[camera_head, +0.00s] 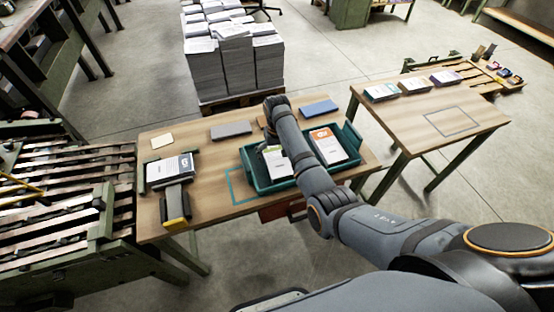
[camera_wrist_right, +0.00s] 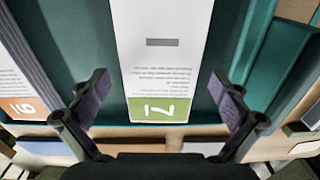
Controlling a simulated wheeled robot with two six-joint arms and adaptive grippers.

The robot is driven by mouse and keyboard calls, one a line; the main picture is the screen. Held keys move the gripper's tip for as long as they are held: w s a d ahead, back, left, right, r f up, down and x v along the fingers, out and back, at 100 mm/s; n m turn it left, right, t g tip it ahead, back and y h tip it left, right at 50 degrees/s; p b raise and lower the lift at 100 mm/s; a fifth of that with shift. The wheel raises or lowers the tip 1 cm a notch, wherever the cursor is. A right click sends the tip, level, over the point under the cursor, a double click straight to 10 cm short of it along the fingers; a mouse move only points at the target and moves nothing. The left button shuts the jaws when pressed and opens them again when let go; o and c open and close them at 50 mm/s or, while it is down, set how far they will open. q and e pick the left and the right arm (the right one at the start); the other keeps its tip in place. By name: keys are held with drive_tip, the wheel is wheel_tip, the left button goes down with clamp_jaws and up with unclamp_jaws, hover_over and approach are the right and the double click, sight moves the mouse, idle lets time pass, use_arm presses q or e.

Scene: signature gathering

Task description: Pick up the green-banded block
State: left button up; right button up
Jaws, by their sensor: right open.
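The green-banded block (camera_wrist_right: 165,60) is a white printed block with a green band at one end. It lies in the teal tray (camera_wrist_right: 60,20), and in the head view its white top (camera_head: 277,162) shows partly behind my right arm. My right gripper (camera_wrist_right: 158,90) is open, with one fingertip on each side of the block near its green end. Whether the fingers touch it I cannot tell. In the head view the right gripper is mostly hidden by its own arm. My left gripper is not in view.
An orange-banded block (camera_head: 328,146) lies in the same tray, right of my arm. A second table (camera_head: 415,118) stands right.

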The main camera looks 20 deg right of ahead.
drive_tip(key=shift+w+f, duration=0.1)
drive_tip(key=shift+f, duration=0.5)
drive_tip(key=c, duration=1.3)
drive_tip(key=shift+r, duration=0.1)
